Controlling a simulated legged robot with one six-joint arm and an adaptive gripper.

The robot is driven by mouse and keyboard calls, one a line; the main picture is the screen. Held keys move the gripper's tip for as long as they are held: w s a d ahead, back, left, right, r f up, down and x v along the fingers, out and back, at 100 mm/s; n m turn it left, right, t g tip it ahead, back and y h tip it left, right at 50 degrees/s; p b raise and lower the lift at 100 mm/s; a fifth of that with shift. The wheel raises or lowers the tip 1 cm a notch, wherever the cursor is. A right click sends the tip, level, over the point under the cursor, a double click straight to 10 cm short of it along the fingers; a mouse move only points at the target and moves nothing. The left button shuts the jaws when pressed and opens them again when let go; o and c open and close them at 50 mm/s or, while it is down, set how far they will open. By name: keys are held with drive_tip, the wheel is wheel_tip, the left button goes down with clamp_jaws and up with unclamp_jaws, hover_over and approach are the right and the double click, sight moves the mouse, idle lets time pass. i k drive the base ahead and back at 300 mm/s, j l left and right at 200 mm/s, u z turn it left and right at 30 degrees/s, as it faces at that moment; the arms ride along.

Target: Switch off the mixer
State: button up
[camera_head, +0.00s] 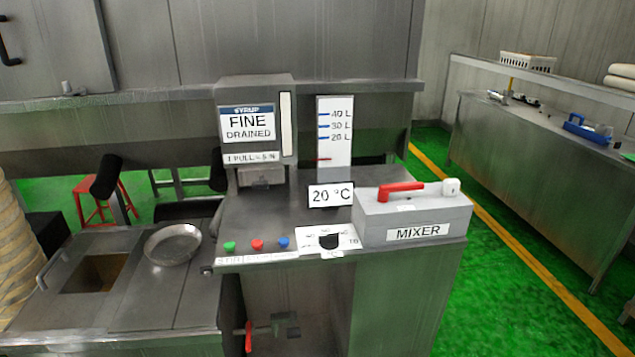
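The mixer control is a grey box (372,222) labelled MIXER, on the right end of the steel counter. A red lever (400,188) lies roughly level along its top, its thick end to the left. A white knob or tag (451,187) with a small dark mark sits at the box's top right. I cannot tell from this view whether the mixer is on or off. My gripper is not in view.
A 20 °C display (331,195) stands behind. A metal pan (173,244) sits left. A side bench (540,140) stands right, across green floor.

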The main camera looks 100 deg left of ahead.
sight(384, 190)
drive_tip(key=u, duration=2.85)
drive_tip(key=i+l, duration=0.25)
drive_tip(key=i, duration=0.25)
drive_tip(key=i+l, duration=0.25)
drive_tip(key=i, duration=0.3)
drive_tip(key=i+l+u, duration=0.1)
drive_tip(key=i+l, duration=0.15)
drive_tip(key=i, duration=0.25)
drive_tip(key=i+l, duration=0.3)
drive_tip(key=i, duration=0.2)
